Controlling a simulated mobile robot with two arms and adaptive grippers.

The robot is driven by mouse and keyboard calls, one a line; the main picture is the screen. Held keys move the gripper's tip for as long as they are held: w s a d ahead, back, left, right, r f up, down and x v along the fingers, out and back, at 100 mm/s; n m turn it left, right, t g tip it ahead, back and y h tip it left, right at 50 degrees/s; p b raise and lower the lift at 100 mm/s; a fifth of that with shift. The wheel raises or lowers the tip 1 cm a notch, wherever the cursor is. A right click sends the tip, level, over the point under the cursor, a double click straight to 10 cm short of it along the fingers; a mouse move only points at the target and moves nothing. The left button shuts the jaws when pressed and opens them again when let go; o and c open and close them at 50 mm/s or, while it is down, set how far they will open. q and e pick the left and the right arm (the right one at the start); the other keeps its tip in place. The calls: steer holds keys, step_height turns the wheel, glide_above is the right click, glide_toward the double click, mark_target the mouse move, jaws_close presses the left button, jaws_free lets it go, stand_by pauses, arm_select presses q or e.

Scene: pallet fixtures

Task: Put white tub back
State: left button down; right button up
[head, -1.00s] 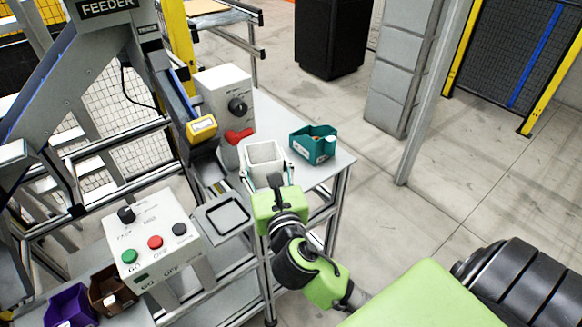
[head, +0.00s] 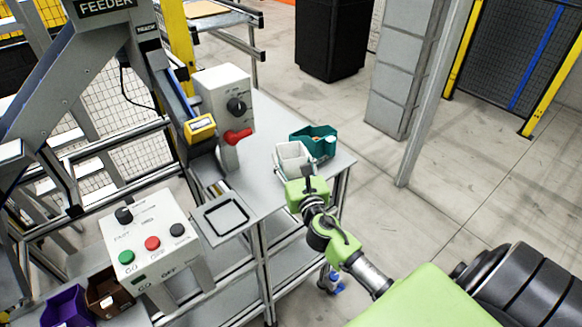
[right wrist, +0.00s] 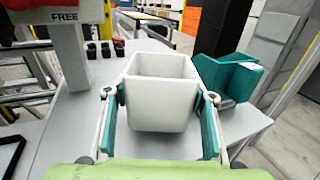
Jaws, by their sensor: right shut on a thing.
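The white tub (head: 293,158) is a square, open-topped container. My right gripper (head: 294,168) is shut on it, with one finger on each side. In the right wrist view the white tub (right wrist: 161,95) stands upright between the teal finger pads of my right gripper (right wrist: 162,110), and its visible inside looks empty. Whether its base touches the grey table (head: 262,182) I cannot tell. My left gripper is not in view.
A teal bin (head: 322,137) stands close behind and right of the tub. A white box with a black knob and red handle (head: 226,100) stands left. A black square frame (head: 226,215) lies at the table's front left. A button panel (head: 150,245) is farther left.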

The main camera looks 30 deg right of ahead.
steer(key=shift+a+f, duration=0.15)
steer(key=shift+f, duration=1)
steer(key=shift+f+b, duration=0.15)
steer(key=shift+b, duration=0.15)
steer(key=o, duration=1.1)
